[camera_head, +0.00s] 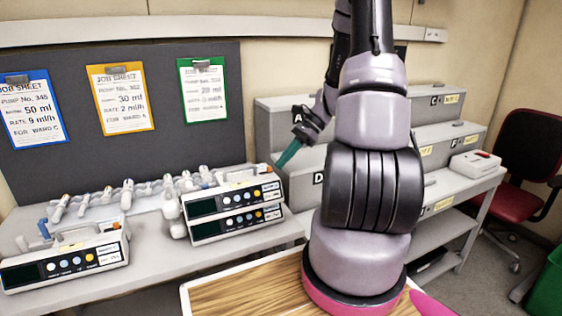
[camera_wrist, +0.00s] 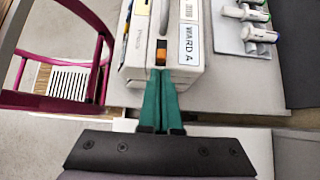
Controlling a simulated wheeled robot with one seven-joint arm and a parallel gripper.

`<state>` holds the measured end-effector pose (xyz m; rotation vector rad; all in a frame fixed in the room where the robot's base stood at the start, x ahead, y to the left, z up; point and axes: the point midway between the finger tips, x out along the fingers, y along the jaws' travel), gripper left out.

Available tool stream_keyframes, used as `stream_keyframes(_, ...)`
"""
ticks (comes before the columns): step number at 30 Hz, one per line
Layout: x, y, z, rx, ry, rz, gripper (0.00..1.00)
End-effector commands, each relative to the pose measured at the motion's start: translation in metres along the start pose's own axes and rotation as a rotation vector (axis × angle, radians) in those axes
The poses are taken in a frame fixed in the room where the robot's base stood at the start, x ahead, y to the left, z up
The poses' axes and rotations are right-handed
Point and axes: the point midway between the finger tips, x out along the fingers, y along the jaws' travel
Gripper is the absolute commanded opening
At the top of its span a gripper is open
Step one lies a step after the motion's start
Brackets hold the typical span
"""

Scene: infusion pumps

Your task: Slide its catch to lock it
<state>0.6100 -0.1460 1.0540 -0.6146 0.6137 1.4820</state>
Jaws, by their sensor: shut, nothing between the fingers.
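In the head view a white pump (camera_head: 232,196) with a dark front panel lies on top of another pump (camera_head: 238,226) at the right end of the bench. My gripper (camera_head: 281,165) points down and left at the upper pump's right end. In the wrist view the pump's end (camera_wrist: 190,75) carries a "WARD A" label and a slot with an orange catch (camera_wrist: 161,53). My gripper's teal fingers (camera_wrist: 160,72) are together and empty, with their tips right at the near side of the catch. I cannot tell whether they touch it. The fingers hide what lies below the catch.
Another pump (camera_head: 65,262) stands at the bench's left. Several syringe-like items (camera_head: 130,190) lie behind the pumps. Three job sheets (camera_head: 121,98) hang on the dark board. Grey lettered shelving (camera_head: 285,120) rises just right of the pumps. A wood-topped surface (camera_head: 240,292) is in front.

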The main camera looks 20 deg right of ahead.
Motion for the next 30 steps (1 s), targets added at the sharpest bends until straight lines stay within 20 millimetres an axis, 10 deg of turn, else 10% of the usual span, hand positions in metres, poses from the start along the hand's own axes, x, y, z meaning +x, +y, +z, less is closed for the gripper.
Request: stream_keyframes(30, 0.025, 0.001, 0.025, 0.001, -0.003, 0.003, 0.0)
